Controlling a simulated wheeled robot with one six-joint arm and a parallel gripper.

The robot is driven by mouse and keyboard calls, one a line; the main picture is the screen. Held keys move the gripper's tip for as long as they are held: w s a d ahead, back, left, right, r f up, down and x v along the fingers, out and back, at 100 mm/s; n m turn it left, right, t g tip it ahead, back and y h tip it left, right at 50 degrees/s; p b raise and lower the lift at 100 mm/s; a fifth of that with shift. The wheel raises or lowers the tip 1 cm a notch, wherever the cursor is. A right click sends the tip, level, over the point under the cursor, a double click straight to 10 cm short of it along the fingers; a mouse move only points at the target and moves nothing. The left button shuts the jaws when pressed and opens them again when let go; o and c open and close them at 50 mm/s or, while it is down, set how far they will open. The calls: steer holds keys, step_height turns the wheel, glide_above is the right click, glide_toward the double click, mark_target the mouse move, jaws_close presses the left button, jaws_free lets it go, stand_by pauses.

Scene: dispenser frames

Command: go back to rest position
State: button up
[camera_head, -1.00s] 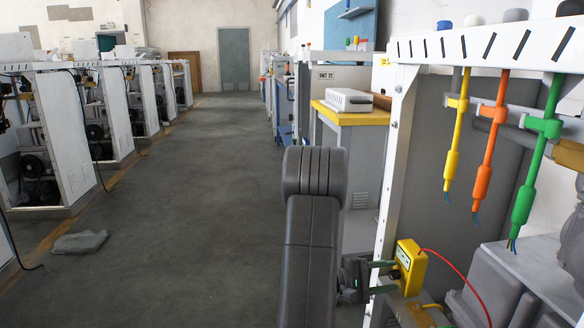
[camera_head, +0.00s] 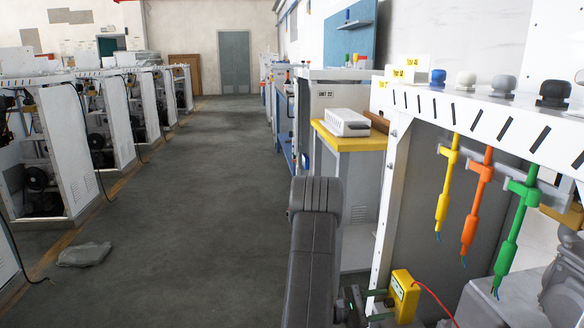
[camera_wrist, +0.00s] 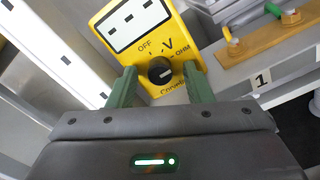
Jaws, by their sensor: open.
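My gripper (camera_head: 377,304) is at the bottom of the head view, at the left post of the dispenser frame (camera_head: 392,190). In the wrist view its two green fingers (camera_wrist: 160,82) are apart. A yellow multimeter (camera_head: 404,292) with a red lead is just beyond the fingertips. It also shows in the wrist view (camera_wrist: 145,38), with its black dial between the fingers. I cannot tell whether the fingers touch it. My grey arm rises in the lower middle of the head view.
Yellow (camera_head: 446,190), orange (camera_head: 474,215) and green (camera_head: 512,230) tools hang under the frame's top. A bench with a yellow top (camera_head: 345,142) stands behind. The aisle floor (camera_head: 195,190) is open, with a grey lump (camera_head: 84,254) on it at left.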

steer(key=n+p, duration=0.3)
steer(key=shift+r+p, duration=0.2)
steer(key=shift+p, duration=0.2)
steer(key=shift+f+n+p, duration=0.1)
steer(key=shift+n+p, duration=0.4)
steer(key=shift+n, duration=0.1)
steer(key=shift+f, duration=0.1)
